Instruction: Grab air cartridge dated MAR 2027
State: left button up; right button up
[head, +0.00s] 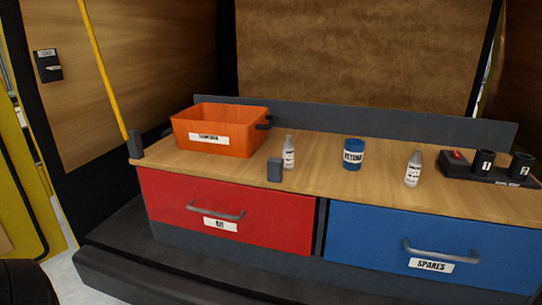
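Two small white bottle-shaped cartridges stand upright on the wooden bench top (320,150). One cartridge (289,153) is left of the blue can, and the other cartridge (413,169) is right of it. Both carry labels with dark print too small to read, so I cannot tell which one, if either, is dated MAR 2027. Neither of my grippers is in view.
An orange bin (245,141) stands at the bench's left, a blue RETURN can (353,154) mid-bench. A small grey block (275,170) sits at the front edge. A black holder (488,176) is at right. The red drawer (265,216) and blue SPARES drawer (375,231) are shut.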

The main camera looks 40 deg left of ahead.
aim_at(288, 147)
jog(key=u, duration=1.1)
